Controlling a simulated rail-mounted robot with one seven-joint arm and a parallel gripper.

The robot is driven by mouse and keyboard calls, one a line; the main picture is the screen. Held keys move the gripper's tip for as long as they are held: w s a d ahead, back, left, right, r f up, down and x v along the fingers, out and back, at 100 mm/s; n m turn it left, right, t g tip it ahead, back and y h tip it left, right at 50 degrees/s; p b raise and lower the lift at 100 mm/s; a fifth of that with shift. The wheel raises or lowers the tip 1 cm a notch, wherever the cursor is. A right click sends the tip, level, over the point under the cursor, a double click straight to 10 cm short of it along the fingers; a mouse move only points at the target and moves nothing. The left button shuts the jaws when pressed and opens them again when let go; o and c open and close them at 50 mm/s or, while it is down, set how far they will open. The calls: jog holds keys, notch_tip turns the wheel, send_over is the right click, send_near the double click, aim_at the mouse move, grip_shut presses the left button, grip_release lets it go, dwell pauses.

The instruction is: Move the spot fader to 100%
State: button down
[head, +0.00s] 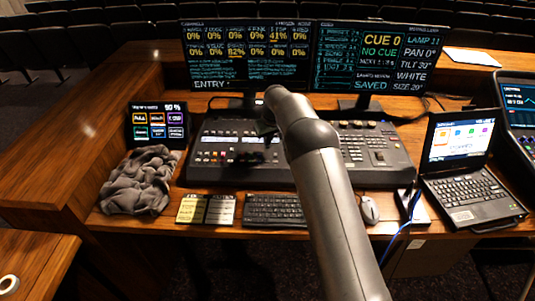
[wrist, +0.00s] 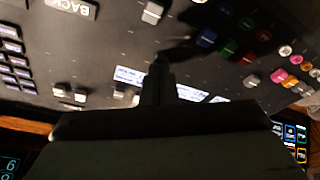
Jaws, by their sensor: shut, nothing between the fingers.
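The mixing desk (head: 222,172) is a dark console on the wooden desk, with rows of small faders and buttons. The white label strips (wrist: 128,75) are too blurred to read, so I cannot tell which cap is the spot fader. My gripper (wrist: 160,62) is shut and empty, its tips over the panel; whether they touch it is unclear. My arm hides the console's middle.
Two monitors (head: 245,55) stand behind the console; the left one shows percentages, including 41% and 82%. A grey cloth (head: 140,182) and small touch screen (head: 157,122) are left. A keyboard (head: 275,210), mouse (head: 369,210) and laptop (head: 470,180) are in front and right.

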jog(key=shift+f, duration=0.15)
jog(key=shift+w+p, duration=0.45)
jog(key=shift+w, duration=0.1)
jog(key=shift+w+a+p+v, duration=0.15)
jog(key=shift+p+v, duration=0.25)
jog(key=shift+v, duration=0.45)
jog(key=shift+w+a+p+v, duration=0.15)
jog(key=shift+p+v, duration=0.25)
jog(key=shift+v, duration=0.45)
jog(key=shift+w+p+v, duration=0.2)
jog(key=shift+p+v, duration=0.2)
jog(key=shift+v, duration=0.4)
jog(key=shift+r, duration=0.2)
jog(key=p+v, duration=0.2)
jog(key=v, duration=0.1)
jog(key=w+p+v, duration=0.1)
jog(key=shift+a+r, duration=0.25)
jog(key=shift+r, duration=0.3)
